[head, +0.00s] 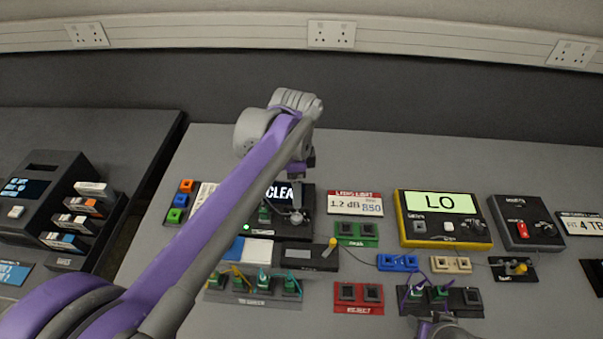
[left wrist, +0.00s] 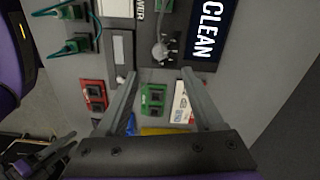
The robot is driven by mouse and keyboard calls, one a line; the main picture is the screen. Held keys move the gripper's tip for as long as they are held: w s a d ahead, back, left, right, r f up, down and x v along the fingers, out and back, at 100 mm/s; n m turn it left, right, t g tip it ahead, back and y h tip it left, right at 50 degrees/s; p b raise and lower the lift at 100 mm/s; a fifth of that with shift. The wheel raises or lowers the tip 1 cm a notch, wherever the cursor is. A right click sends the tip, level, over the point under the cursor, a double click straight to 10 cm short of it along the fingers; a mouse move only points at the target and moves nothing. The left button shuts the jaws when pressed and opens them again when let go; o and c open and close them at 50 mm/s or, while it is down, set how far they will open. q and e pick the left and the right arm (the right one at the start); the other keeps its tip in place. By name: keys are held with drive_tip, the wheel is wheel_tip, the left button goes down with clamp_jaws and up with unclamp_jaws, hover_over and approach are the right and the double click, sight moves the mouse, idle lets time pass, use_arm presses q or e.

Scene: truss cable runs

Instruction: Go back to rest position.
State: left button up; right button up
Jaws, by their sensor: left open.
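My left arm reaches in from the left across the bench.
A yellow-framed meter reading "LO" (head: 443,218), a green socket block (head: 356,234), a red reject block (head: 358,297) and several green plugs with cables (head: 263,283) stand on the grey bench. Bare bench (head: 375,160) lies behind them. A dark printer-like unit (head: 38,190) stands left.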

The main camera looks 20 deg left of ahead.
use_arm(q)
drive_tip(key=s+f+n+t+p, duration=0.1)
drive_tip(key=s+n, duration=0.3)
drive_tip(key=s, duration=0.1)
drive_tip(key=s+a+f+n+t+p, duration=0.1)
drive_tip(key=s+f+n+t, duration=0.1)
drive_tip(key=s+n, duration=0.2)
drive_tip(key=s+f+n+t+p, duration=0.1)
drive_tip(key=s+f+n+t, duration=0.1)
drive_tip(key=s+n, duration=0.3)
drive_tip(key=shift+s+a+f, duration=0.15)
drive_tip(key=shift+s, duration=0.65)
drive_tip(key=shift+s+a+f, duration=0.1)
drive_tip(key=shift+s, duration=0.7)
drive_tip(key=shift+s+f, duration=0.15)
use_arm(e)
drive_tip(key=r, duration=0.2)
drive_tip(key=w+r, duration=0.1)
drive_tip(key=r, duration=0.1)
